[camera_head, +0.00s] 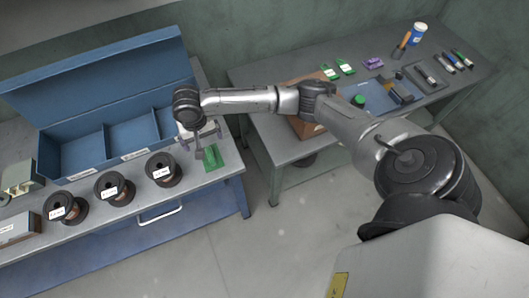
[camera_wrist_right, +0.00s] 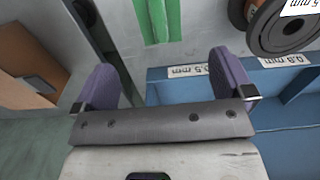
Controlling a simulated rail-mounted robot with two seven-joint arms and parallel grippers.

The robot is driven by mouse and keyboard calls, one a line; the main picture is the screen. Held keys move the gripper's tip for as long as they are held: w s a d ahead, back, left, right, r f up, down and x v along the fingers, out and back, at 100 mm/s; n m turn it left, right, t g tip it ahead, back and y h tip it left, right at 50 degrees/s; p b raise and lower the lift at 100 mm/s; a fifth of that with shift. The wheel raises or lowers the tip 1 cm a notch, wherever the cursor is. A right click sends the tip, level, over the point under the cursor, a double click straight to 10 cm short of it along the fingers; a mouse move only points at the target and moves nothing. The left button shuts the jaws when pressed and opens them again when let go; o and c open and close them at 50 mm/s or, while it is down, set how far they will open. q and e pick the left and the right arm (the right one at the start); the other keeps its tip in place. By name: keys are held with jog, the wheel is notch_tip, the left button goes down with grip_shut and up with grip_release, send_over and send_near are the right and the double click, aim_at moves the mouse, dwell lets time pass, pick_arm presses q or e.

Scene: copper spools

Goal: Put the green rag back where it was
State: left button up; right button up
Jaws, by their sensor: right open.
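The green rag (camera_head: 211,160) lies on the right end of the grey workbench, to the right of the spools. In the right wrist view the green rag (camera_wrist_right: 158,18) shows as a folded strip at the top, ahead of the jaws. My right gripper (camera_head: 202,142) hangs over the bench close to the rag. In its wrist view, the purple fingers of the right gripper (camera_wrist_right: 165,72) are spread wide with nothing between them. How high it is above the rag is hard to tell. My left gripper is out of view.
Three dark spools with white labels, such as the nearest spool (camera_head: 163,170), stand along the bench front. A blue open bin (camera_head: 120,85) with compartments stands behind. A second table (camera_head: 285,150) at right holds a cardboard box (camera_head: 306,128), tools and small green items.

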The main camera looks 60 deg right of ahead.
jog(key=s+a+f+n+t+y, duration=0.1)
jog(key=s+a+f+n, duration=0.3)
jog(key=s+a, duration=0.35)
jog(key=s+a+f+n+t+y, duration=0.1)
jog(key=s+a+f+n, duration=0.35)
jog(key=s+a, duration=0.3)
jog(key=s+d+h, duration=0.1)
jog(key=s+d, duration=0.1)
jog(key=s, duration=0.5)
jog(key=s+d+n+t, duration=0.1)
jog(key=s+d, duration=0.2)
jog(key=s, duration=0.4)
jog(key=shift+d+r+t+h, duration=0.25)
jog(key=shift+r+t+h, duration=0.05)
jog(key=shift+h, duration=0.1)
